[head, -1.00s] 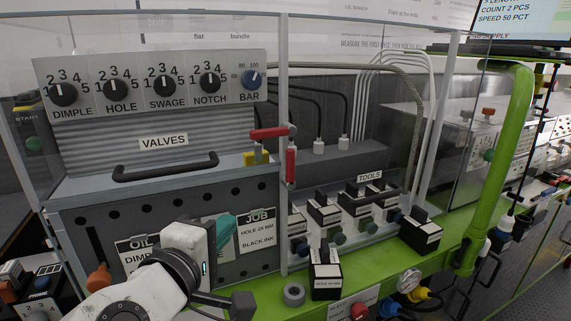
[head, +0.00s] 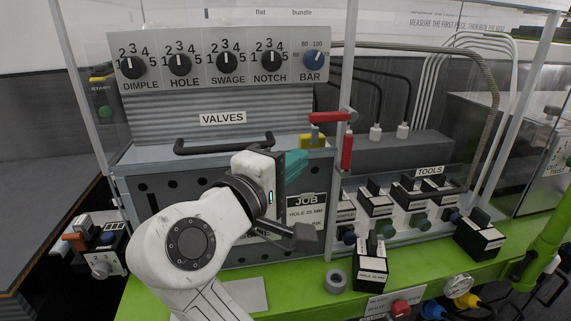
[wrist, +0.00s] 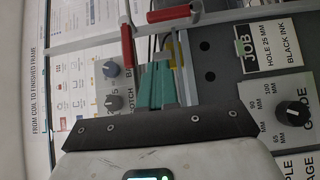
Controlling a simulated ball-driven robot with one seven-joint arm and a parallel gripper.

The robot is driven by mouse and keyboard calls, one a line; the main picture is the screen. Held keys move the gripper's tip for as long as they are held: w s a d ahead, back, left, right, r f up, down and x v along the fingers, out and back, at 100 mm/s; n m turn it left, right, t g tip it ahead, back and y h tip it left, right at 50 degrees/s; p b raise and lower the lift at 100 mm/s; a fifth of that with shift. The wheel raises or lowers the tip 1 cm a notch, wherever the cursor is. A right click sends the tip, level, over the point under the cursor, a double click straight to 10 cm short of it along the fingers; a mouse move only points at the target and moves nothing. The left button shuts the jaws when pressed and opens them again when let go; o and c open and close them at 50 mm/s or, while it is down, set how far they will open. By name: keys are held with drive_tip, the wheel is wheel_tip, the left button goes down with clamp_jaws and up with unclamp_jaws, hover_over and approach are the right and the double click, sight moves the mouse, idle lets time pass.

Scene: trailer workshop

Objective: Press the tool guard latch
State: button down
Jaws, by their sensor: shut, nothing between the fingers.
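Two red-handled latches sit at the post between the clear guards. One red handle (head: 329,117) lies level above a yellow block (head: 312,141); the other red handle (head: 347,152) hangs upright on the post. I cannot tell which is the tool guard latch. Both show in the wrist view, one lying across the top (wrist: 168,14) and one upright in the picture (wrist: 127,46). My gripper (head: 297,165), with teal fingers, is shut and empty, left of the upright handle and below the level one. In the wrist view its fingers (wrist: 155,86) point toward the handles, apparently apart from them.
A panel of knobs (head: 222,65) and a black bar handle (head: 224,146) are at the left. The TOOLS rack (head: 429,171) with several black-topped blocks is at the right. A black tool block (head: 370,267) and a grey ring (head: 335,281) stand on the green ledge.

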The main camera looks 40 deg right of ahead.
sight(345, 155)
drive_tip(key=s+d+p, duration=0.1)
drive_tip(key=d, duration=0.7)
drive_tip(key=shift+s+d+p, duration=0.15)
drive_tip(key=shift+p, duration=0.2)
drive_tip(key=shift+d+r, duration=0.1)
drive_tip(key=shift+r, duration=0.05)
